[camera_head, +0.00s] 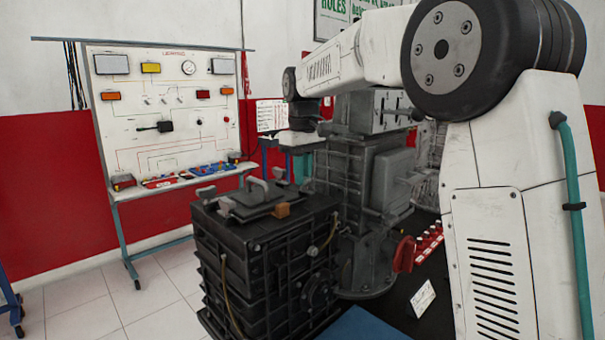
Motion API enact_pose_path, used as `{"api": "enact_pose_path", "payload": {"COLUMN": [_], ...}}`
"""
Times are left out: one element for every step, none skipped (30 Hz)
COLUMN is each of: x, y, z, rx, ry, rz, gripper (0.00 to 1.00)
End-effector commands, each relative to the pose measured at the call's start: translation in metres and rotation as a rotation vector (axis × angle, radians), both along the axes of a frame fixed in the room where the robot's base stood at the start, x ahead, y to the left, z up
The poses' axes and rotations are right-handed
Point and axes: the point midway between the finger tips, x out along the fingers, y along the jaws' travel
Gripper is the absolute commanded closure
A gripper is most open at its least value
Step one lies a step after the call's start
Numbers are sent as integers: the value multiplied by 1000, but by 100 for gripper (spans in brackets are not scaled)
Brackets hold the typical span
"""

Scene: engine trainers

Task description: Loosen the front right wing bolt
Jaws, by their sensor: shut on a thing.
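A black ribbed gearbox housing (265,265) stands in the middle of the head view. A dark cover with a grey handle (257,184) lies on its top. Grey wing bolts show around the cover, one at the left (205,192) and one at the right edge (307,186). A small brown block (282,211) sits at the cover's near corner. My arm reaches over from the right, and its wrist hangs above the housing. My gripper (303,178) points down at the right wing bolt and is shut on it. Its fingertips are small and dim, and the exact grip is unclear.
A white instrument panel (170,110) stands at the left wall. The tiled floor at the left is clear.

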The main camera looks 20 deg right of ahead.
Motion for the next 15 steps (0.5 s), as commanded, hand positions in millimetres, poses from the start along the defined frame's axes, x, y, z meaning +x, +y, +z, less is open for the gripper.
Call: {"api": "enact_pose_path", "payload": {"x": [0,0,0,0,0,0,0,0,0,0,0,0,0,0,0], "y": [0,0,0,0,0,0,0,0,0,0,0,0,0,0,0], "z": [1,1,1,1,1,1,1,1,1,1,1,1,1,1,0], "rx": [-1,-1,-1,-1,-1,-1,-1,-1,-1,-1,-1,-1,-1,-1,-1], "ry": [-1,-1,-1,-1,-1,-1,-1,-1,-1,-1,-1,-1,-1,-1,-1], "rz": [3,3,4,4,4,4,3,3,3,3,3,3,3,3,3], "gripper": [100,100,100,100,100,100,100,100,100,100,83,71,64,64,64]}}
